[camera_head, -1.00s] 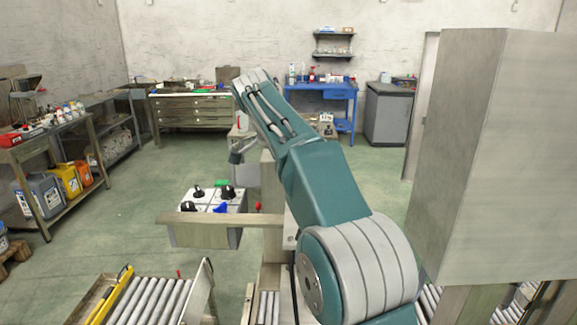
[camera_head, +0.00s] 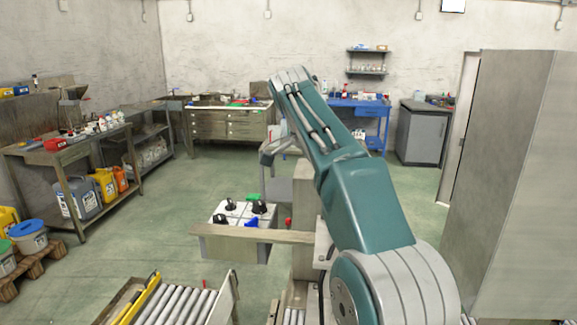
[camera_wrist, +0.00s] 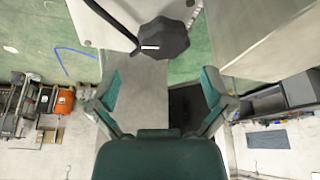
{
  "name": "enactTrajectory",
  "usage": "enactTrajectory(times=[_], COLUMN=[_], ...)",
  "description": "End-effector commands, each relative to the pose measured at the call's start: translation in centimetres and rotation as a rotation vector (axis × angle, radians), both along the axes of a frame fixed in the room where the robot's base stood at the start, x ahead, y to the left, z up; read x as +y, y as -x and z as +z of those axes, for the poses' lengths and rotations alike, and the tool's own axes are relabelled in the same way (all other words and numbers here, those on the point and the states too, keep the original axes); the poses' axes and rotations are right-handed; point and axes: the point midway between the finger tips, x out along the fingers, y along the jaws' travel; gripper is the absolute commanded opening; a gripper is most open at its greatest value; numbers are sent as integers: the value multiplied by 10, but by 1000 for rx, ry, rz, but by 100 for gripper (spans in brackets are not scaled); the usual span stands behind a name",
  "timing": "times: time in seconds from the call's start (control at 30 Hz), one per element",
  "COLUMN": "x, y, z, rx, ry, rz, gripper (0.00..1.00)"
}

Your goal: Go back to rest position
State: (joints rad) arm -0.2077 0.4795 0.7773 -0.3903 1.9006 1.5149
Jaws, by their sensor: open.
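My gripper (camera_wrist: 160,95) is open, with its two green and grey fingers spread and nothing between them. In the head view my gripper (camera_head: 277,150) is partly seen at the end of my raised teal arm, beyond a control box (camera_head: 228,248).
A wooden rail (camera_head: 225,234) runs along the box front. A roller conveyor (camera_head: 175,305) lies at the lower left. A tall grey cabinet (camera_head: 510,190) stands close on the right. Workbenches line the walls. The green floor left of the box is clear.

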Motion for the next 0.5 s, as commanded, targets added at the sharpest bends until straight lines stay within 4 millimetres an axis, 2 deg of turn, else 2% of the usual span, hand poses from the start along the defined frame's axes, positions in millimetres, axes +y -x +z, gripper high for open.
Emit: enactTrajectory(times=[0.2, 0.5], x=[-14, -27], y=[30, 76], z=[6, -2], rx=[16, 23], ry=[-32, -64], rz=[210, 490], gripper=[100, 100])
